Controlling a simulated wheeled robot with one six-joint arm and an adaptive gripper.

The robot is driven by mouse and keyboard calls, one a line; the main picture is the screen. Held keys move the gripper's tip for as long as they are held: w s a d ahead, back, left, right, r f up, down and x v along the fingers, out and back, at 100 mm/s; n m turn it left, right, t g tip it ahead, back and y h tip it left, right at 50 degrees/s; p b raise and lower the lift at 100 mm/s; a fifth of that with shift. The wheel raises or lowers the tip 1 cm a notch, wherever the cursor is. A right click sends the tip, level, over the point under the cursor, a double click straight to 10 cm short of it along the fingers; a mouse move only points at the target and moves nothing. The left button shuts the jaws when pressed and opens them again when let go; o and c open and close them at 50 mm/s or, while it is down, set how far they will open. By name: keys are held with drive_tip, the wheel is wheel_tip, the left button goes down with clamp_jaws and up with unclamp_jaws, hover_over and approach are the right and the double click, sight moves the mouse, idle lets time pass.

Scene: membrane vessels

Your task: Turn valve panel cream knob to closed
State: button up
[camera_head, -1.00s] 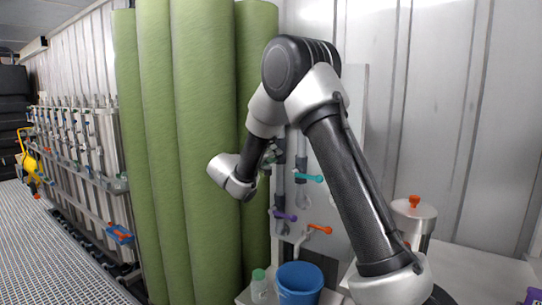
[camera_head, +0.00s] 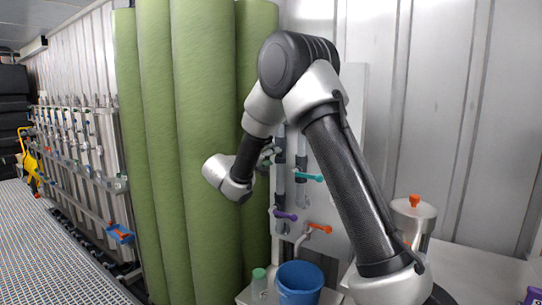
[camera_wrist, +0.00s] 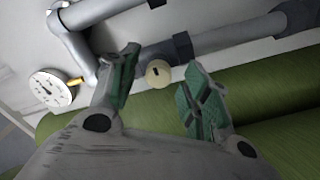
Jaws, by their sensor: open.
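The cream knob (camera_wrist: 158,73) is a small round disc with a dark slot, on the pipework of the valve panel in the wrist view. It lies between my fingertips in the picture, beyond them; I see no contact. My gripper (camera_wrist: 162,66) is open, with green pads on both fingers. In the head view my gripper (camera_head: 268,154) is mostly hidden behind my wrist, in front of the valve panel (camera_head: 322,205). The cream knob cannot be made out there.
Teal (camera_head: 309,177), purple (camera_head: 285,215) and orange (camera_head: 320,228) handles stick out of the panel. A white gauge (camera_wrist: 51,88) sits left of the knob. Green columns (camera_head: 205,150) stand close left of the panel. A blue bucket (camera_head: 299,287) and a bottle (camera_head: 260,287) stand below.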

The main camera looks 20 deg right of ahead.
drive_tip(key=v, duration=1)
drive_tip(key=shift+f, duration=0.1)
